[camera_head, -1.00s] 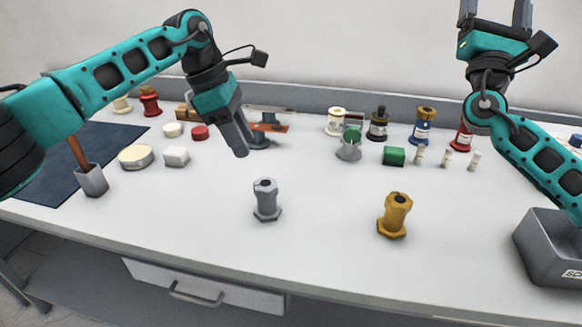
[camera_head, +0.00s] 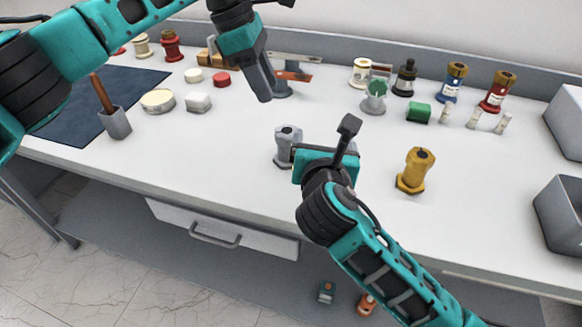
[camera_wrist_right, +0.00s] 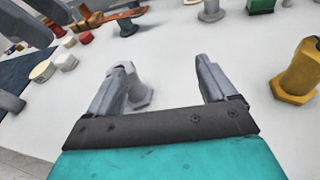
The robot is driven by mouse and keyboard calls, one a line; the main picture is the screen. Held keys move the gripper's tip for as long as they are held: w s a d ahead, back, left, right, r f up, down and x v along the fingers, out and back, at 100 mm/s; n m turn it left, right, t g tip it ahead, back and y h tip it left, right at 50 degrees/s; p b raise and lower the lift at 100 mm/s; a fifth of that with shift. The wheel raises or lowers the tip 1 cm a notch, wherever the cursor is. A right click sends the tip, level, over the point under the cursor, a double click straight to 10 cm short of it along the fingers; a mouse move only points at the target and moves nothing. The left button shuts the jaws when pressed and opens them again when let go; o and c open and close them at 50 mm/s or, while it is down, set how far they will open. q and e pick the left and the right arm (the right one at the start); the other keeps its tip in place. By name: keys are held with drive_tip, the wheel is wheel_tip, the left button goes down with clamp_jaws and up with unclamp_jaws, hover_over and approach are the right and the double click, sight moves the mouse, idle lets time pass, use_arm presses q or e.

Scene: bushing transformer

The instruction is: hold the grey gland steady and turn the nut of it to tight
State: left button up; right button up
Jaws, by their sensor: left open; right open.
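The grey gland (camera_head: 284,146) stands upright on the bench, with a hex nut top and flanged base. My right gripper (camera_wrist_right: 161,68) is open and empty. In the head view its body is just right of the gland and hides its lower right side; its fingers are mostly hidden there. In the right wrist view the gland (camera_wrist_right: 139,92) shows by the inner side of the left finger, partly covered by it; I cannot tell whether they touch. My left gripper (camera_head: 263,97) is open and empty, above and behind the gland, pointing down.
A yellow gland (camera_head: 416,170) stands to the right. Grey bins (camera_head: 568,215) are at the right edge. Bottles and a green block (camera_head: 418,112) line the back. The front bench strip is clear.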

sight(288, 155)
drive_tip(key=s+a+f+n, duration=0.1)
drive_tip(key=a, duration=0.1)
drive_tip(key=s+a+f+n+g+y, duration=0.1)
drive_tip(key=a, duration=0.1)
drive_tip(key=s+a+f+y, duration=0.1)
drive_tip(key=s+a, duration=0.1)
drive_tip(key=shift+f+n+g, duration=0.3)
drive_tip(key=shift+f+n, duration=0.05)
drive_tip(key=shift+n, duration=0.05)
drive_tip(key=x, duration=1.2)
drive_tip(key=shift+w+f, duration=0.1)
drive_tip(key=shift+w, duration=0.25)
drive_tip(key=shift+c, duration=0.4)
drive_tip(key=c, duration=1)
